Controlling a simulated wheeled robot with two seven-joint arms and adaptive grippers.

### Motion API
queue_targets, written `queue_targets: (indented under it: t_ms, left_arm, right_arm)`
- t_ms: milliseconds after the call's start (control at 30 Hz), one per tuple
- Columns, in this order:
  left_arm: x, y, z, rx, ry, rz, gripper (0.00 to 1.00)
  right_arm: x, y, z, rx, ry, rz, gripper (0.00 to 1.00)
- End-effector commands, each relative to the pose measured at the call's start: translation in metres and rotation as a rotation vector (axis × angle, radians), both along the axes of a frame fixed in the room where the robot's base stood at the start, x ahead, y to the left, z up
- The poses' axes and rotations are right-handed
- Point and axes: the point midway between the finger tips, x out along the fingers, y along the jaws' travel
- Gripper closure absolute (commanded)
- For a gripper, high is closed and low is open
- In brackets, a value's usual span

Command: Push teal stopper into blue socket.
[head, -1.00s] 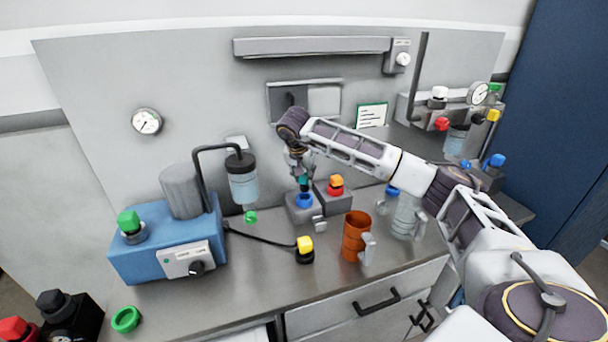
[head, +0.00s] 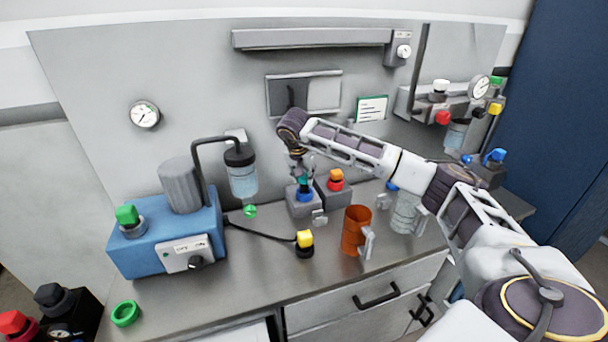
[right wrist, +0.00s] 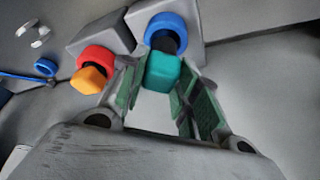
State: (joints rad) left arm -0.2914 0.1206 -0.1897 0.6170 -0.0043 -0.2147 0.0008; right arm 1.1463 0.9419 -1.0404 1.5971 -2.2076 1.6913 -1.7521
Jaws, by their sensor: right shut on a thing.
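The teal stopper (right wrist: 162,72) is between the fingers of my right gripper (right wrist: 158,98), which is shut on it. Its dark stem points at the blue socket (right wrist: 166,27), and its end lies within the outline of the blue ring; how deep it sits cannot be told. In the head view, my right gripper (head: 303,174) is above the grey block with the blue socket (head: 305,196), and a little of the teal stopper (head: 303,182) shows between the fingers. My left gripper is not in view.
Right of the blue socket, a grey block carries a red socket with an orange stopper (head: 336,175). An orange mug (head: 355,230) and a yellow-topped plug (head: 304,240) stand in front. A blue pump unit (head: 140,245) is at the left.

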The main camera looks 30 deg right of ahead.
Motion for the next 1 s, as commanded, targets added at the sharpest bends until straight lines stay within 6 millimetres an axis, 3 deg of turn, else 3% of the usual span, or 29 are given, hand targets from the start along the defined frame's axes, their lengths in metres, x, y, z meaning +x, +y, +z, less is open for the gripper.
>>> queue_targets:
  t_ms: [1000]
  left_arm:
    - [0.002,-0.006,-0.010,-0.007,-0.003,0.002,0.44]
  right_arm:
    - [0.000,0.000,-0.025,-0.001,0.001,0.000,0.96]
